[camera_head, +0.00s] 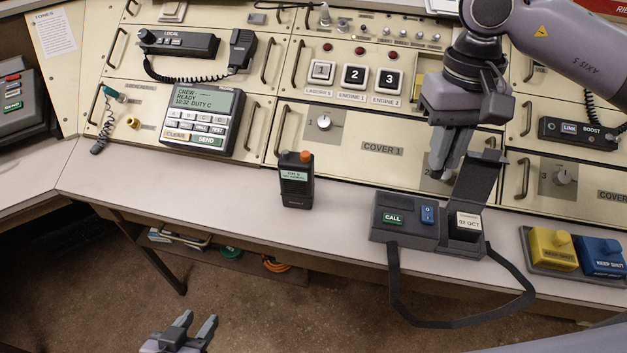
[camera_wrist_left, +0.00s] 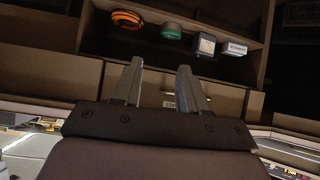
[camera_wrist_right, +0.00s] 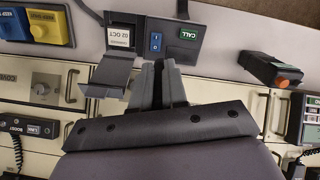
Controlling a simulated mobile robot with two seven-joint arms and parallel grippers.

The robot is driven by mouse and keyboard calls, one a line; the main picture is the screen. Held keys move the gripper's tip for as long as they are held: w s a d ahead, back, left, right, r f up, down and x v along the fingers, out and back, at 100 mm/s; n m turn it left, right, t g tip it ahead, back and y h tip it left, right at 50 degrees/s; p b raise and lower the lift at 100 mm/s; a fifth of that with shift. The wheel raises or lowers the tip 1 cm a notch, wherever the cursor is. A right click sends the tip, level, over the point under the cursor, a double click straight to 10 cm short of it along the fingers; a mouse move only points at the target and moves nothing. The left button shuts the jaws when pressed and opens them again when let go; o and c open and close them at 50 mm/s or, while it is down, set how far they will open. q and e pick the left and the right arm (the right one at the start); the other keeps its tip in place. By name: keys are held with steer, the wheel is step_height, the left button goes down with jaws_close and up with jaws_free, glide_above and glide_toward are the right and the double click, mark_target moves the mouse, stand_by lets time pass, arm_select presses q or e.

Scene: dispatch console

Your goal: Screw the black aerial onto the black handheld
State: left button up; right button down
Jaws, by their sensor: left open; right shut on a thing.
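The black handheld (camera_head: 296,188) stands upright on the desk, with an orange knob on top and no aerial on it. It also shows in the right wrist view (camera_wrist_right: 268,69). My right gripper (camera_head: 438,172) is in front of the cover panel, above the charger box and well right of the handheld. It is shut on a thin dark thing, which looks like the black aerial (camera_wrist_right: 158,84); the fingers hide most of it. My left gripper (camera_head: 196,326) is open and empty, low in front of the desk; its two fingers are apart in the left wrist view (camera_wrist_left: 160,78).
A black charger box (camera_head: 408,232) with a raised lid (camera_head: 476,178) and a looped strap (camera_head: 460,323) sits at the desk edge below my right gripper. Yellow and blue pedals (camera_head: 552,250) stand to the right. The desk left of the handheld is clear.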

arm_select(q)
steer(key=shift+w+d, duration=0.1)
steer(key=shift+d, duration=0.25)
arm_select(e)
steer(key=shift+w+d, duration=0.1)
steer(key=shift+d, duration=0.25)
